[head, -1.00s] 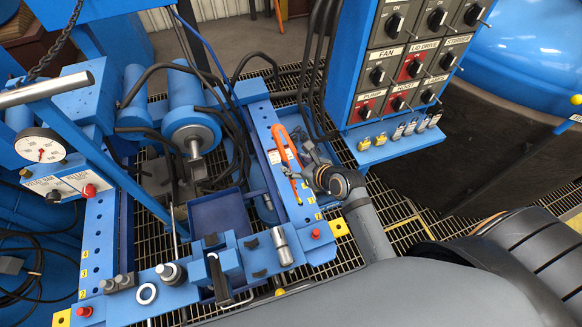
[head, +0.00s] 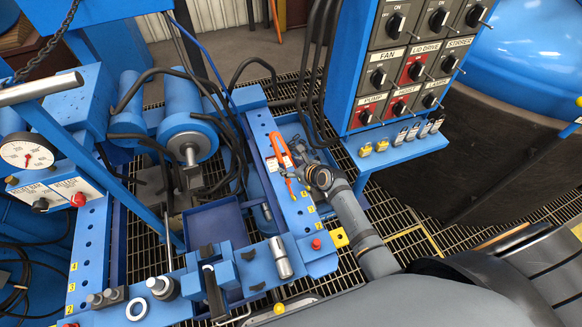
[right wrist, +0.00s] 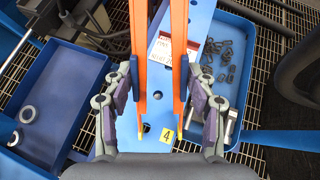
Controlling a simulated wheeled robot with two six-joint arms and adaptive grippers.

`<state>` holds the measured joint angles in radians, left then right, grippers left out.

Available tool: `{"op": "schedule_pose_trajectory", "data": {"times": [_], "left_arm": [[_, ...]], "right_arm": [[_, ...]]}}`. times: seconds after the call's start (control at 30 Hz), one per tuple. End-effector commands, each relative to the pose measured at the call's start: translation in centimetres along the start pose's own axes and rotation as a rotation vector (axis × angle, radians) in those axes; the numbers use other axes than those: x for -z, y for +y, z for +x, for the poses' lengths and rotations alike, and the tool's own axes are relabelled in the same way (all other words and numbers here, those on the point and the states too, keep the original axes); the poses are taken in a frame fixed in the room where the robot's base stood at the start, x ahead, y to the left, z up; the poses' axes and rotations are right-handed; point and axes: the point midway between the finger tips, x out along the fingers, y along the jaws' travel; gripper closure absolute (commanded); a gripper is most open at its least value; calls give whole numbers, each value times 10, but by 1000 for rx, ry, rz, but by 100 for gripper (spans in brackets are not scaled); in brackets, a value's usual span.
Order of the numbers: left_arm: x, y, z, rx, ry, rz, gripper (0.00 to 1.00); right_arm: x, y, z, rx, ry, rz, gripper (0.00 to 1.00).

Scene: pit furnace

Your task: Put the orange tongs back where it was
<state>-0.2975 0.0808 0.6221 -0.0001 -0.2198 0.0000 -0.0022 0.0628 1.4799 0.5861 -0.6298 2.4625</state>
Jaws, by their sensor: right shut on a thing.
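The orange tongs (head: 280,148) are over the blue rail with holes (head: 262,125) on the right side of the bench. My right gripper (head: 298,172) is shut on them. In the right wrist view, the tongs' two orange legs (right wrist: 179,60) run down between the gripper's fingers (right wrist: 160,95), spread apart, above the rail near a yellow "4" label. I cannot tell whether the tongs touch the rail. My left gripper is not in view.
A blue tray (right wrist: 247,58) of small dark parts lies right of the rail; another blue tray (right wrist: 75,75) lies left. The switch panel (head: 412,60) with its padlock shelf (head: 400,145) stands to the right. Black hoses (head: 312,75) hang near the rail.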

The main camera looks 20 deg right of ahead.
Motion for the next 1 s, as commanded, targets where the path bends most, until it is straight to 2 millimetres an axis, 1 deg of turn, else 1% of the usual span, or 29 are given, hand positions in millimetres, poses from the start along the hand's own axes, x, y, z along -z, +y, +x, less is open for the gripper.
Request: {"op": "schedule_pose_trajectory", "data": {"times": [0.17,0.5,0.53,0.7,1.0], "left_arm": [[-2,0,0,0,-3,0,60],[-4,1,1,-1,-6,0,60],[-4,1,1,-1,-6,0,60],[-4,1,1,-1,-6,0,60],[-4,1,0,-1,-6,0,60]], "right_arm": [[-1,0,0,0,-2,0,51],[9,1,6,-1,1,0,51],[10,1,6,-1,3,0,42],[9,1,6,-1,1,0,21],[7,0,5,0,0,-1,21]]}}
